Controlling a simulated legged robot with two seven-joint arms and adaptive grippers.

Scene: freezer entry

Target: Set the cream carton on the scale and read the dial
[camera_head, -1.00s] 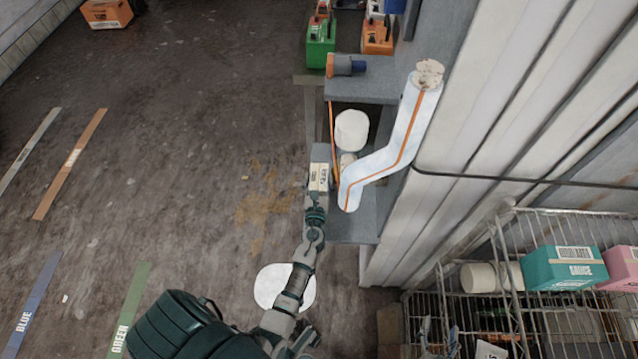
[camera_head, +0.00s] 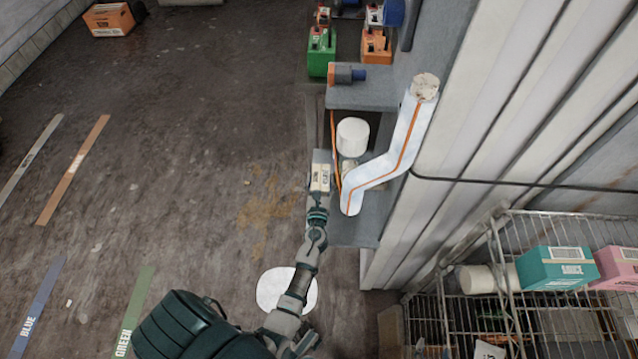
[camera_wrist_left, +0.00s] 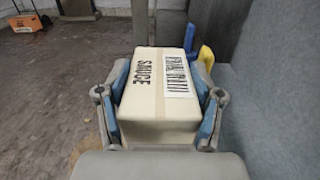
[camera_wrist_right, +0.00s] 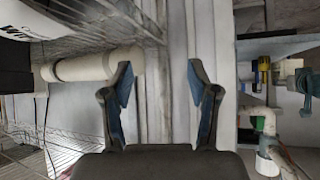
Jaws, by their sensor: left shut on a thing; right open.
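The cream carton (camera_head: 320,172) is held by my left gripper (camera_head: 319,188) beside the grey shelf unit, near the wrapped pipe. I cannot pick out a scale or a dial for sure. A white round-topped object (camera_head: 352,135) stands in the shelf unit, just right of the carton.
The bent white pipe (camera_head: 385,165) with an orange stripe crosses in front of the shelf unit (camera_head: 352,232). A wire rack (camera_head: 500,235) with a teal carton (camera_head: 556,267) is at right. Floor at left is open.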

